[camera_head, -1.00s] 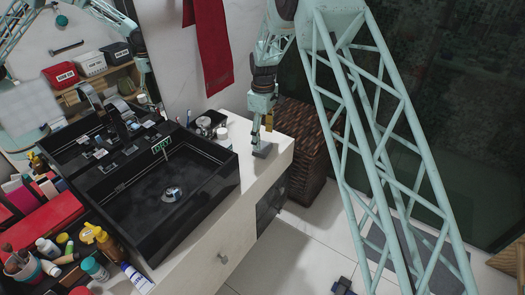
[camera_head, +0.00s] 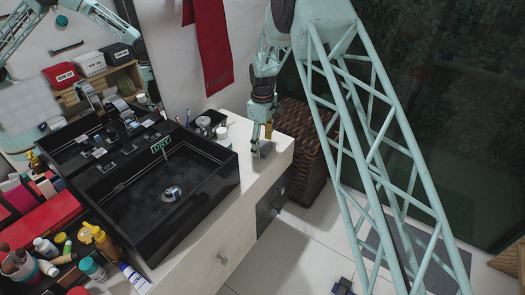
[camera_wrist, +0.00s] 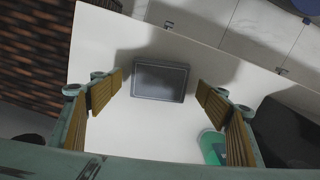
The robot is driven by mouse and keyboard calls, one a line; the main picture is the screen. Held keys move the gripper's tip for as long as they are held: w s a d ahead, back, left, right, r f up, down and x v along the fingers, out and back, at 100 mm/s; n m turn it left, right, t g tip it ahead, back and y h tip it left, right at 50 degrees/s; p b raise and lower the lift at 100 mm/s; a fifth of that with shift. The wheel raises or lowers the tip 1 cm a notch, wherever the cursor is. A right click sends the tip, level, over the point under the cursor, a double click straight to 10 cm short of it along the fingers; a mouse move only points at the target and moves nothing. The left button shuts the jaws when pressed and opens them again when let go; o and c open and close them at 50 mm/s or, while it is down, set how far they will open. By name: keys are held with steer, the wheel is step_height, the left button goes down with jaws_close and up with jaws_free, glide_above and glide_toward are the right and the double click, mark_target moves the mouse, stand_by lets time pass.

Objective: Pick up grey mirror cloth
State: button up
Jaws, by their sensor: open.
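The grey mirror cloth (camera_wrist: 160,80) is a small dark-grey rectangle with a paler border, lying on the white countertop in the wrist view. My gripper (camera_wrist: 160,92) is open above it, with one ribbed tan finger pad to each side of the cloth. In the head view, my gripper (camera_head: 262,140) points down over the right end of the counter. It largely hides the cloth there.
A green-and-white container (camera_wrist: 213,147) stands close to the right finger in the wrist view. The black sink (camera_head: 160,195) is left of my gripper. A brown wicker basket (camera_head: 308,165) stands beyond the counter (camera_head: 225,235), whose right edge is close.

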steer(key=shift+f, duration=0.45)
steer(key=shift+c, duration=0.3)
steer(key=c, duration=0.9)
steer(key=shift+r, duration=0.1)
steer(key=shift+r+p, duration=0.35)
steer(key=shift+r, duration=1.3)
steer(key=s+d, duration=0.1)
steer(key=s, duration=0.4)
steer(key=s+d+r, duration=0.1)
steer(key=s+d, duration=0.1)
steer(key=s, duration=0.3)
steer(key=s+d+p, duration=0.1)
steer(key=s, duration=0.4)
steer(key=shift+s+d+r, duration=0.15)
steer(key=shift+d+r, duration=0.1)
